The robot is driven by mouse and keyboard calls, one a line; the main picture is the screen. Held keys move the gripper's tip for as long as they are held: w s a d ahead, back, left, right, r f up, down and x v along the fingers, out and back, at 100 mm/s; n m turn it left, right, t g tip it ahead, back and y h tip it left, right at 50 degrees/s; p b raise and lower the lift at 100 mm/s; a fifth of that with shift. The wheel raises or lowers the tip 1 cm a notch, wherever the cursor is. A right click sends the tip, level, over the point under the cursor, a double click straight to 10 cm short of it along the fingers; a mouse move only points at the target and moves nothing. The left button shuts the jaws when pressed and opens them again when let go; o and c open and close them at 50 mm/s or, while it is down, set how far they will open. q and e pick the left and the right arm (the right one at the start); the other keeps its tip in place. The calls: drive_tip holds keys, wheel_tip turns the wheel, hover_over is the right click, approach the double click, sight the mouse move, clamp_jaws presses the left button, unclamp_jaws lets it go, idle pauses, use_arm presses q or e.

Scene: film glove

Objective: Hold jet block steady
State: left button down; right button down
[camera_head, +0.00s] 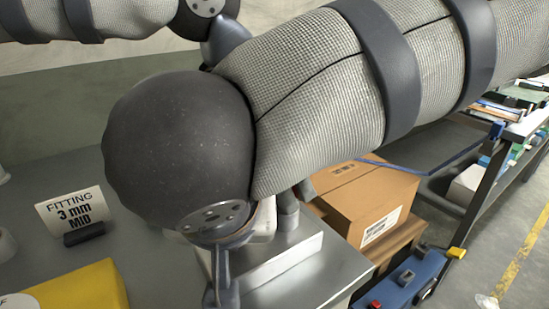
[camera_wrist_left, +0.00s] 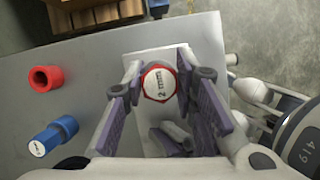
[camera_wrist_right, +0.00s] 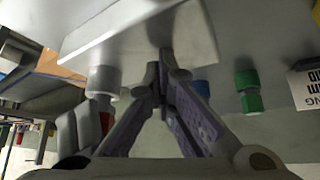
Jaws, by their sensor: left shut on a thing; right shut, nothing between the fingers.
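The pale jet block (camera_head: 285,268) sits on the steel table, mostly behind my arm in the head view; its light top (camera_wrist_left: 145,60) shows in the left wrist view. A red-rimmed fitting with a white "2 mm" face (camera_wrist_left: 158,83) is between the fingers of my left gripper (camera_wrist_left: 158,76), which is shut on it over the block.
A green fitting (camera_wrist_right: 248,90) shows in the right wrist view. A "FITTING 3 mm MID" sign (camera_head: 72,213) and a yellow object (camera_head: 75,288) stand left. A cardboard box (camera_head: 365,200) is beyond the table.

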use_arm(q)
drive_tip(key=shift+f, duration=0.1)
use_arm(e)
drive_tip(key=shift+s+f, duration=0.15)
drive_tip(key=shift+f, duration=0.4)
use_arm(q)
drive_tip(key=shift+r, duration=3.8)
drive_tip(key=shift+w+r, duration=0.1)
use_arm(e)
drive_tip(key=shift+w+r, duration=0.2)
drive_tip(key=shift+r, duration=2.7)
drive_tip(key=shift+r, duration=0.1)
